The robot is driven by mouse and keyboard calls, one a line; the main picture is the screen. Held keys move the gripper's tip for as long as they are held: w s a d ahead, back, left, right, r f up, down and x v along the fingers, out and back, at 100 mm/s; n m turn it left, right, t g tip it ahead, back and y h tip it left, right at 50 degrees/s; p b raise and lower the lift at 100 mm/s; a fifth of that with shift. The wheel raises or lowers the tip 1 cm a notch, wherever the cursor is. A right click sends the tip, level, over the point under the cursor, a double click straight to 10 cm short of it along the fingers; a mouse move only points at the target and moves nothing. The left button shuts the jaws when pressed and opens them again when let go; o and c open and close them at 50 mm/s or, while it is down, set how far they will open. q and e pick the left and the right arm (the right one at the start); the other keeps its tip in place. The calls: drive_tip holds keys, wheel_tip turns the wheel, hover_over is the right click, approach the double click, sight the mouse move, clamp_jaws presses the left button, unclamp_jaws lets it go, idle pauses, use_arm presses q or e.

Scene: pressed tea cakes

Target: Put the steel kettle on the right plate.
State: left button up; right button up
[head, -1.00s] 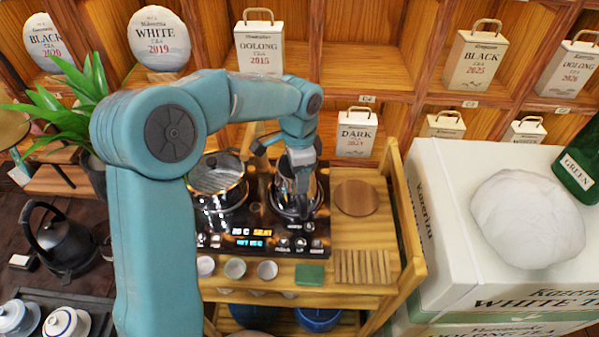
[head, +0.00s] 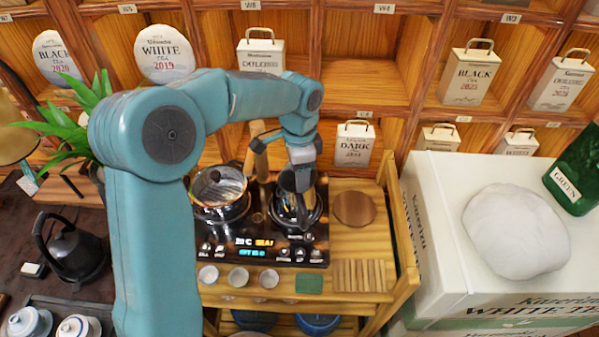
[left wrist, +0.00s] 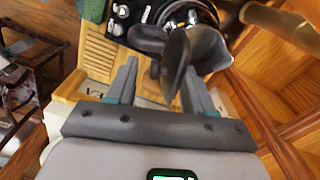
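The steel kettle (head: 286,208) stands at the right plate (head: 312,217) of the black two-plate cooker (head: 262,252). My left gripper (head: 301,180) is right above the kettle and hides part of it. In the left wrist view, the gripper's two fingers (left wrist: 160,88) are spread apart. A dark curved part of the kettle (left wrist: 176,62) shows between and beyond them, with gaps at the sides. Whether the kettle's base rests fully on the plate is hard to see. My right gripper is not in view.
A lidded pot (head: 218,190) stands on the cooker's left plate, with a wooden handle (head: 260,158) beside it. Small cups (head: 238,277) line the front. A round wooden board (head: 354,208) lies to the right. A white box (head: 440,240) stands farther right.

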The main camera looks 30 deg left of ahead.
use_arm(q)
drive_tip(key=shift+r+p, duration=1.9)
drive_tip(key=shift+r, duration=0.8)
drive_tip(key=shift+s+f, duration=0.1)
drive_tip(key=shift+s, duration=0.05)
